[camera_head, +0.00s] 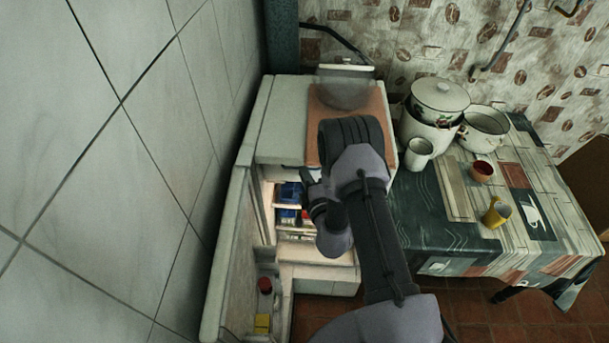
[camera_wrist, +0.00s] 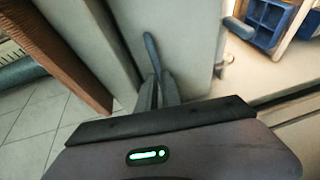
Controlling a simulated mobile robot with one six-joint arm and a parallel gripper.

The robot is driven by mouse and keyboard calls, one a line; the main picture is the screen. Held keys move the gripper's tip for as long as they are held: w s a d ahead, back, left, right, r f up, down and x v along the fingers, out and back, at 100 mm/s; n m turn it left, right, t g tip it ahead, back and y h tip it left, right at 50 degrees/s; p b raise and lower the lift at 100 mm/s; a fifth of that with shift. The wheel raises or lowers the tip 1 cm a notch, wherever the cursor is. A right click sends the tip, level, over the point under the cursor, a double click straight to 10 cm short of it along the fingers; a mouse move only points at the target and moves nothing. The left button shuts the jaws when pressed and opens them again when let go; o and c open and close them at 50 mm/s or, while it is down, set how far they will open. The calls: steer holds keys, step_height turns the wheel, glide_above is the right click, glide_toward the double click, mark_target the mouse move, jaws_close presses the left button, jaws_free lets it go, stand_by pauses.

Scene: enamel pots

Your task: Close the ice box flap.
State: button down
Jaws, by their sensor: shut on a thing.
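The refrigerator (camera_head: 272,130) stands open against the tiled wall, with its door (camera_head: 226,265) swung out to the left. My gripper (camera_head: 307,185) is at the upper part of the opening. In the wrist view my gripper (camera_wrist: 158,88) has its dark fingers close together against a pale panel (camera_wrist: 190,45), which looks like the ice box flap. It is shut on the flap, but the exact contact is hard to see. In the head view my arm hides most of the flap.
A blue divided tray (camera_wrist: 270,20) lies inside the refrigerator, beyond the panel. A brown board (camera_head: 320,130) covers part of the refrigerator top. Pots (camera_head: 438,100) and mugs stand on the table (camera_head: 440,225) at the right. A red-capped container (camera_head: 265,286) is in the door.

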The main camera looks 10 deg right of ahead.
steer(key=shift+w+r, duration=0.2)
steer(key=shift+r, duration=0.2)
steer(key=c, duration=1.8)
jaws_free()
steer(key=shift+s, duration=0.2)
steer(key=shift+s+a, duration=0.1)
steer(key=shift+s, duration=0.1)
steer(key=s+d+r, duration=0.1)
steer(key=s, duration=1.1)
steer(key=shift+b, duration=0.45)
